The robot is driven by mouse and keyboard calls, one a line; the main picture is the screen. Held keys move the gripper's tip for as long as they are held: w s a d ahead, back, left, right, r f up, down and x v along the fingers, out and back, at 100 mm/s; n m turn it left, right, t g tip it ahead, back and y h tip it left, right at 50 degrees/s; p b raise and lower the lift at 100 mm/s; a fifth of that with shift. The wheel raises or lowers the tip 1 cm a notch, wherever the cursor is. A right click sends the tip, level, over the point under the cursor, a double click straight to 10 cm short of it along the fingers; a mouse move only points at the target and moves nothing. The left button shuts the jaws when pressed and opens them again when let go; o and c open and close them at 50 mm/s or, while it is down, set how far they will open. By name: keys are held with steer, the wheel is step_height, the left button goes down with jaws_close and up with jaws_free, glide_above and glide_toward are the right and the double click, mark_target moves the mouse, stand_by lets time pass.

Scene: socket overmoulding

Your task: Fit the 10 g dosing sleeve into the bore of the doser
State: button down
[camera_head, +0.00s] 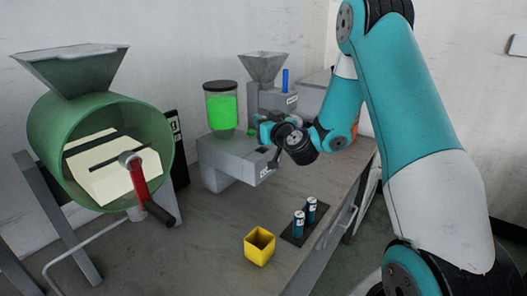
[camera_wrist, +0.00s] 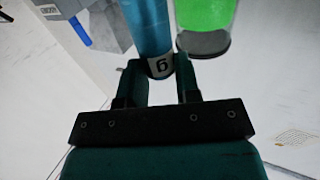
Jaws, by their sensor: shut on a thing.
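The doser (camera_head: 222,152) is a grey block on the bench with a clear jar of green material (camera_head: 222,112) on top. My gripper (camera_head: 266,128) is beside the jar, above the right part of the doser. In the wrist view it is shut on a blue sleeve (camera_wrist: 148,28) with a white label at its near end. Only part of the label shows, a "g", so its weight cannot be read. The jar (camera_wrist: 207,15) is just right of the sleeve there. The bore is not clearly visible, and I cannot tell whether the sleeve touches the doser.
Two blue labelled sleeves (camera_head: 298,224) stand on a dark plate (camera_head: 291,238) at the bench's front right. A yellow open box (camera_head: 259,248) is left of them. A green drum (camera_head: 60,125) with a red-handled crank is at left. A grey hopper machine (camera_head: 262,68) stands behind.

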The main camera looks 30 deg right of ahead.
step_height(320, 180, down, 6)
steer(key=b, duration=0.3)
steer(key=shift+f, duration=0.15)
steer(key=shift+a, duration=0.1)
steer(key=c, duration=0.8)
jaws_free()
